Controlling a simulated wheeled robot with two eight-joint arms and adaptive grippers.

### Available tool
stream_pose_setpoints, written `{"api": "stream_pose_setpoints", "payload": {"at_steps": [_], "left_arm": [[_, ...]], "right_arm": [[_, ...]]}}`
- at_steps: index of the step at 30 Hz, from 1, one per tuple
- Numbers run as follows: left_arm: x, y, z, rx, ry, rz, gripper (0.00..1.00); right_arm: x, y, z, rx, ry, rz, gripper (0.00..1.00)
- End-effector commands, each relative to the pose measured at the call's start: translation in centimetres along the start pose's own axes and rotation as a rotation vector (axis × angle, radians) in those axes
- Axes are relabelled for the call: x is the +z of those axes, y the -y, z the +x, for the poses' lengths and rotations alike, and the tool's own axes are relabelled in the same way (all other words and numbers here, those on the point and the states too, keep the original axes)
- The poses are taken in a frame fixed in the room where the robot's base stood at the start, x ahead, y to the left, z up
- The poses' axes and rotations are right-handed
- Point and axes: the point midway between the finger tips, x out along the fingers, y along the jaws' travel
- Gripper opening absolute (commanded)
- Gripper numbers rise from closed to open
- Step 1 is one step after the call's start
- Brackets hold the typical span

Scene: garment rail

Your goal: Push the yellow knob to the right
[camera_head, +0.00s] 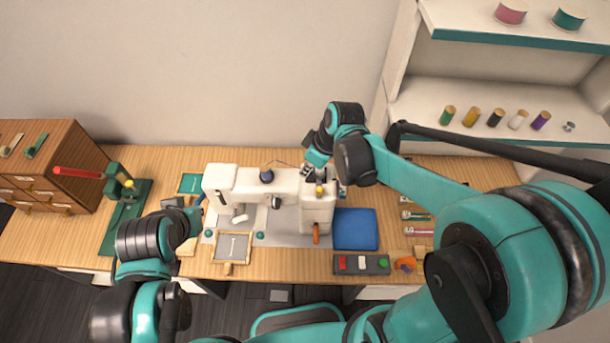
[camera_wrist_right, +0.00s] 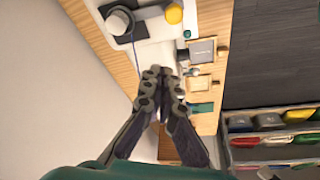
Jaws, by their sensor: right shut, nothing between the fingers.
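The yellow knob (camera_head: 319,190) sits on top of the right end of the white sewing machine (camera_head: 238,180). In the right wrist view a yellow round piece (camera_wrist_right: 173,12), which looks like this knob, shows at the top edge, beyond my fingertips. My right gripper (camera_head: 314,176) is just behind the knob in the head view. Its fingers are shut and empty in the right wrist view (camera_wrist_right: 164,74). I cannot tell whether it touches the knob. My left gripper (camera_head: 192,212) is left of the machine, partly hidden by its own arm; its fingers are unclear.
A dark blue spool (camera_head: 266,176) stands on the machine. A blue pad (camera_head: 355,229) and a button box (camera_head: 361,264) lie to the right. A green press (camera_head: 125,205) with a red handle and a wooden drawer cabinet (camera_head: 62,178) stand left. A shelf (camera_head: 480,95) rises behind right.

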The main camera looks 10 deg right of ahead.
Motion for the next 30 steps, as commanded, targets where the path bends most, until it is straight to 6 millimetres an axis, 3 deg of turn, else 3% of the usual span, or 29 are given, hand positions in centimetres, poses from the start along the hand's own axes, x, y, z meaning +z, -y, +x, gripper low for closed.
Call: {"api": "stream_pose_setpoints", "payload": {"at_steps": [3, 9, 30], "left_arm": [[-0.2, 0.0, -0.4, 0.000, 0.000, 0.000, 0.00], [-0.4, 0.0, -0.6, 0.000, 0.000, 0.000, 0.00], [-0.2, 0.0, -0.3, 0.000, 0.000, 0.000, 0.00]], "right_arm": [[0.0, 0.1, -2.6, 0.000, 0.000, 0.001, 0.00], [0.0, 0.0, -4.8, -0.001, 0.000, 0.001, 0.00], [0.2, 0.1, -5.0, 0.005, -0.001, 0.008, 0.00]]}}
